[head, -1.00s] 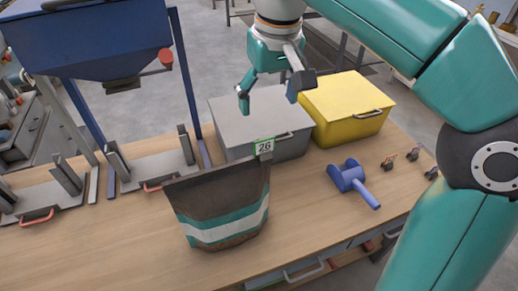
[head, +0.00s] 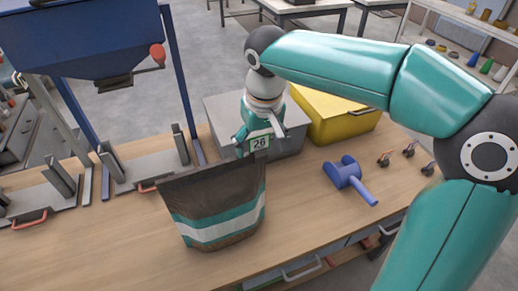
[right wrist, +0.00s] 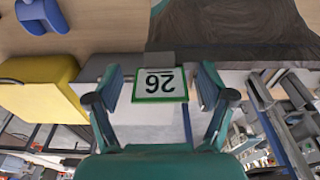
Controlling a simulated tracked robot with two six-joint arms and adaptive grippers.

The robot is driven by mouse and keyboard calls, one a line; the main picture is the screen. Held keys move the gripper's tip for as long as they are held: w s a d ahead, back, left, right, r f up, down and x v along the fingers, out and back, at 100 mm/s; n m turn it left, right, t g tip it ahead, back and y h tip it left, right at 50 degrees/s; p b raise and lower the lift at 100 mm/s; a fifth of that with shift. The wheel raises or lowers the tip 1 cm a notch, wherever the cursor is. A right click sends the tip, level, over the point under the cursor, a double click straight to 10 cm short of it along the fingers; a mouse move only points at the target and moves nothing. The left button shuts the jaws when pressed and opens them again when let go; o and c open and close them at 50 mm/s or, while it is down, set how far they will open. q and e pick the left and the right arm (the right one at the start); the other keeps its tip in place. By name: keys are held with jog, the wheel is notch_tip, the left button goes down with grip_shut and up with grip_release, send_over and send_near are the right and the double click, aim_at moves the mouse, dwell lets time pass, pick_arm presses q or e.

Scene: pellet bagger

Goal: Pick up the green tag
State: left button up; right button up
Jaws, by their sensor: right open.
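The green tag (head: 259,143) is a white card with a green border and the number 26, standing at the top right corner of a dark bag (head: 214,207) with teal and white bands. My right gripper (head: 259,140) is open, with its fingers on either side of the tag. In the right wrist view the tag (right wrist: 160,84) appears upside down between the two open fingertips (right wrist: 160,82), with gaps on both sides. A grey clip seems to hold it at the bag's edge. My left gripper is not in view.
A grey lidded box (head: 220,108) and a yellow box (head: 335,118) stand behind the bag. A blue scoop (head: 346,176) lies to the right on the wooden table (head: 310,215). A blue hopper (head: 85,40) stands at the left. The table's front middle is clear.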

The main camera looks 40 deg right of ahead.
jog(key=shift+w+f, duration=0.1)
jog(key=shift+f, duration=0.25)
jog(key=c, duration=1.2)
jog(key=shift+r, duration=0.15)
jog(key=shift+r, duration=0.5)
notch_tip(320, 180, up, 23)
jog(key=p, duration=0.8)
jog(key=shift+f, duration=0.15)
